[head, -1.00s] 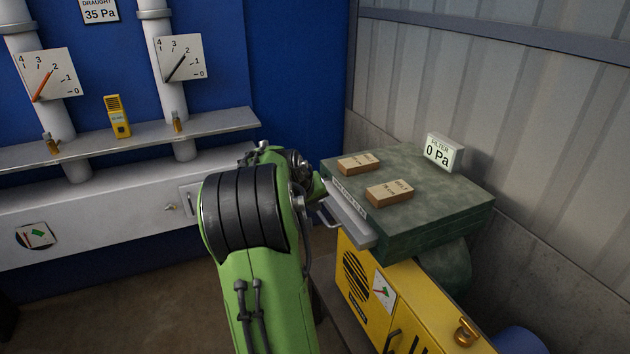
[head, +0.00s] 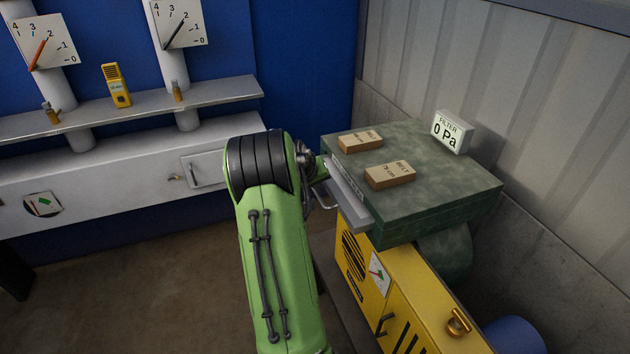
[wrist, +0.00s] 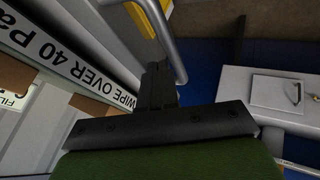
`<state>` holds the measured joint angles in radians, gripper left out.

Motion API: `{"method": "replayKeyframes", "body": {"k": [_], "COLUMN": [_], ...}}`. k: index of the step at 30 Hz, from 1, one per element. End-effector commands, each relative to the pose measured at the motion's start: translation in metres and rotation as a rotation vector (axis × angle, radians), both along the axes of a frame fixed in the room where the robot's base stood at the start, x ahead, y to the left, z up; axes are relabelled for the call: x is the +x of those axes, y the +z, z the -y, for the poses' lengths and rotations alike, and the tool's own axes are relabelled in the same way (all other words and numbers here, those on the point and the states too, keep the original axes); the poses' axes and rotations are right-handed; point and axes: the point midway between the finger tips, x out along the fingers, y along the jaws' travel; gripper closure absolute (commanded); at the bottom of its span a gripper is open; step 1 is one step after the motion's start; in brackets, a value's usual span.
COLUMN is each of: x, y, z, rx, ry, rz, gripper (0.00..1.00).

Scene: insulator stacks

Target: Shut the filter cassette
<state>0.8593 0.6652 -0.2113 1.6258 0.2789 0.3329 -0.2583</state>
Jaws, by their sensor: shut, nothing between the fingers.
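The filter cassette (head: 348,192) is a light grey drawer with a bar handle, standing out from the left side of the dark green housing (head: 440,205). In the wrist view its labelled front (wrist: 75,55) runs along the left, reading "WIPE OVER 40 Pa", with the handle (wrist: 168,45) at the top. My gripper (wrist: 158,80) is shut and empty, its dark fingers beside the handle; I cannot tell whether they touch it. In the head view my green arm partly hides the gripper, which is at the cassette's outer side.
Two small cardboard boxes (head: 390,175) and a "FILTER 0 Pa" display (head: 452,131) stand on the housing. A yellow cabinet (head: 400,300) is below it. A corrugated wall rises behind. A grey bench (head: 130,165) with pipes and gauges is at left; the floor between is open.

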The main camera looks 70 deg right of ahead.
Motion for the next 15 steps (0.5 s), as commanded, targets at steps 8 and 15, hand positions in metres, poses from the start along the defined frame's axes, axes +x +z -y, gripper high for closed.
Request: {"method": "replayKeyframes", "body": {"k": [8, 15], "x": [-0.001, -0.028], "y": [0.000, 0.000], "z": [0.001, 0.028], "rx": [-0.001, -0.002], "ry": [0.000, -0.005], "rz": [0.001, -0.001], "gripper": [1.00, 1.00]}}
